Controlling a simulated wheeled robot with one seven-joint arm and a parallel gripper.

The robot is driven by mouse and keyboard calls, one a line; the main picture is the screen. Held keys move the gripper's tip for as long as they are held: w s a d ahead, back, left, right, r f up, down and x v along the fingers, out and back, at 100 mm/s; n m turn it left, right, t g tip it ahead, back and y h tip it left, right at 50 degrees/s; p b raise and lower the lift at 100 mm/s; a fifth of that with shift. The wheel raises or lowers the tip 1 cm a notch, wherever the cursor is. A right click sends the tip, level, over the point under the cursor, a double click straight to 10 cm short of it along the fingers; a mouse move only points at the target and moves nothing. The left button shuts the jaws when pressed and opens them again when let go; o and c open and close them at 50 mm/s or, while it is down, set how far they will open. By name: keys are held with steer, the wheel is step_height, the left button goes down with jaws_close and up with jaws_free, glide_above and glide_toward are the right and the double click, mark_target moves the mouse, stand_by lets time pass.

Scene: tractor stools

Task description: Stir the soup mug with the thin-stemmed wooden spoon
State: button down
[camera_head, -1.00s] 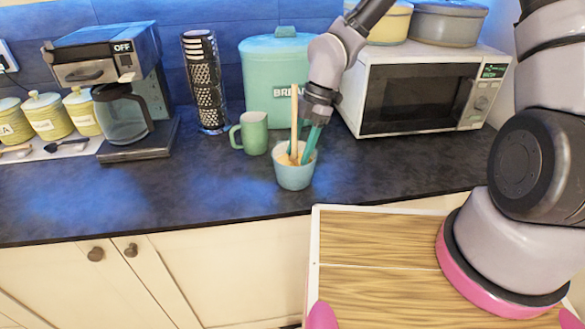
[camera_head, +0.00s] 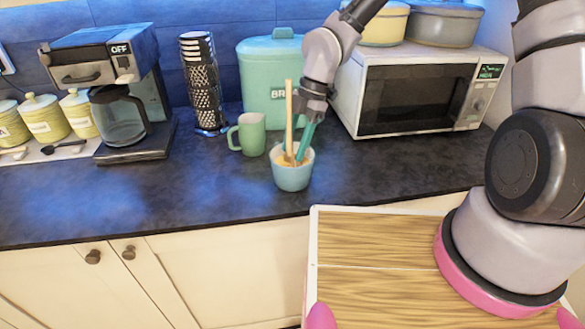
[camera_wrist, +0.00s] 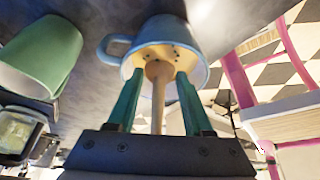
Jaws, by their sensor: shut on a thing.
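The light blue soup mug (camera_head: 292,178) stands upright on the dark counter, with yellowish soup inside. The thin-stemmed wooden spoon (camera_head: 289,112) stands nearly upright in it, its handle rising above the rim and its lower end in the soup. The spoon's lower end is hidden by soup.
A green mug (camera_head: 251,135) stands close behind and left of the soup mug. A teal bread bin (camera_head: 262,75) is behind it, a microwave (camera_head: 350,100) to the right, and a coffee maker (camera_head: 138,150) to the left. The counter's front left is clear.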

step_height(320, 180, up, 7)
stand_by(0.8)
steer(key=shift+r, duration=0.1)
stand_by(0.5)
steer(key=shift+r, duration=2)
